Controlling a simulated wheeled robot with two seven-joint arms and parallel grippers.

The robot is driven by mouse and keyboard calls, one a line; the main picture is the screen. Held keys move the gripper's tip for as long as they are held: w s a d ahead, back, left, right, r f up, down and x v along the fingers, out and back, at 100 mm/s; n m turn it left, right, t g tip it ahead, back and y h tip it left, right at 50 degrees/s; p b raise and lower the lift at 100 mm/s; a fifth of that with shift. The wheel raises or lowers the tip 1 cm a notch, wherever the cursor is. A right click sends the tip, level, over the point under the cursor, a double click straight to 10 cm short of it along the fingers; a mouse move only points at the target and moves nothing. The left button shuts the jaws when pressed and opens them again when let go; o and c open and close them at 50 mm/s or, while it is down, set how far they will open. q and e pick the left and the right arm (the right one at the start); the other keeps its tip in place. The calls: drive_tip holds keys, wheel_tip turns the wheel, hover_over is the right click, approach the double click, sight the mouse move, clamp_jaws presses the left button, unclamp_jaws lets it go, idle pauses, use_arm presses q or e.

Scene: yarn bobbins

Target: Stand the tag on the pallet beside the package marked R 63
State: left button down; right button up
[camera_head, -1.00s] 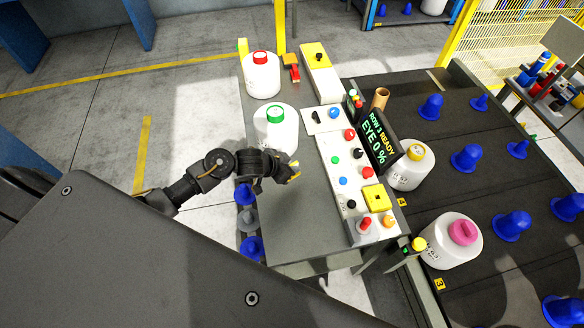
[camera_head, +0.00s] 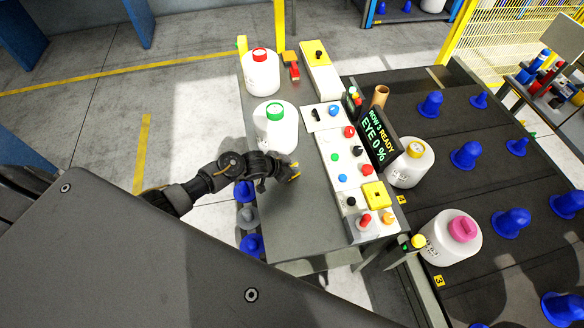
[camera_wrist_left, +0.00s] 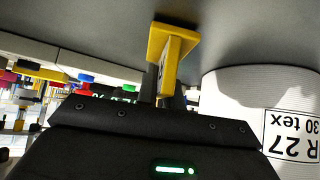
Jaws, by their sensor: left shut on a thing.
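My left gripper (camera_head: 285,170) is shut on a small yellow tag (camera_wrist_left: 170,50) with a flat base. In the head view the tag (camera_head: 295,177) shows as a yellow bit at the fingertips, over the grey tabletop (camera_head: 290,225). I cannot tell whether its base touches the top. A white package (camera_wrist_left: 262,98) right of the tag in the wrist view reads R 27, 30 tex, upside down. In the head view, white packages have a green cap (camera_head: 275,130), red cap (camera_head: 261,75), yellow cap (camera_head: 410,166) and pink cap (camera_head: 450,238); their marks are too small to read. My right gripper is out of view.
A panel with buttons and switches (camera_head: 345,165) runs along the table's right side, with a display (camera_head: 380,138) beside it. The dark surface (camera_head: 400,110) beyond carries several blue cones (camera_head: 466,155). The tabletop's near end is clear.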

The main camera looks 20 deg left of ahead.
use_arm(q)
drive_tip(key=shift+f, duration=0.1)
drive_tip(key=shift+f, duration=0.1)
drive_tip(key=c, duration=1.5)
unclamp_jaws()
drive_tip(key=shift+c, duration=0.2)
drive_tip(key=shift+r, duration=0.2)
drive_tip(key=v, duration=1.2)
